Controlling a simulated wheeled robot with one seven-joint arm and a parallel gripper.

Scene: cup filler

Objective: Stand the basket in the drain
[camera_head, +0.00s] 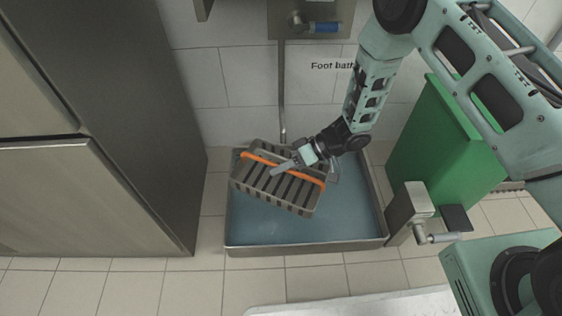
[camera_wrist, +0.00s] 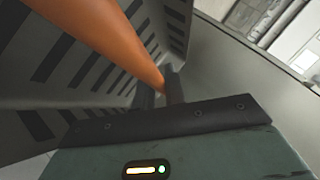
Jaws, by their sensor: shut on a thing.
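The basket (camera_head: 272,193) is grey with dark slots and an orange handle (camera_head: 311,180). In the head view it is tilted and hangs over the left part of the foot bath (camera_head: 308,248), a metal-rimmed basin holding bluish water. My gripper (camera_head: 284,168) is shut on the orange handle near its middle. In the wrist view the handle (camera_wrist: 110,40) runs down to my fingers (camera_wrist: 160,88), with the slotted basket wall (camera_wrist: 60,95) beside it. Whether the basket's lower edge touches the water cannot be told. I cannot make out a drain under the basket.
A green bin (camera_head: 440,135) stands right of the foot bath. A metal box with a lever (camera_head: 412,208) is at the bath's right edge. A tall dark cabinet (camera_head: 110,110) stands left. A vertical pipe (camera_head: 282,90) runs down the tiled wall behind. The bath's right half is clear.

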